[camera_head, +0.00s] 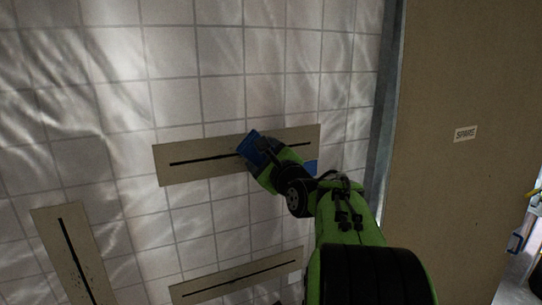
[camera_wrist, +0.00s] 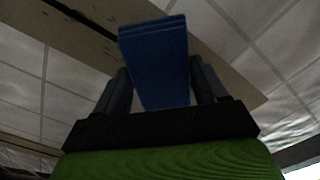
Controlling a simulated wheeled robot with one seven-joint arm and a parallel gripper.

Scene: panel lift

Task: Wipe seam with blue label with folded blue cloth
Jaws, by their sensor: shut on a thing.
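The folded blue cloth (camera_head: 253,147) is held in my gripper (camera_head: 262,160), which is shut on it. In the wrist view the cloth (camera_wrist: 154,62) stands up between the two dark fingers (camera_wrist: 160,85). The cloth is at the middle of a beige panel (camera_head: 200,168) on the tiled wall, over its dark horizontal seam (camera_head: 205,160). I cannot tell whether the cloth touches the seam. A blue label (camera_head: 311,167) shows at the panel's lower right, partly hidden by my arm. In the wrist view the seam (camera_wrist: 85,17) runs up to the left of the cloth.
Another beige panel with a vertical seam (camera_head: 72,252) is at the lower left. A third with a horizontal seam (camera_head: 240,280) is below, partly behind my arm. A brown board with a "SPARE" sign (camera_head: 465,134) stands at the right. Bare tiled wall lies above the panel.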

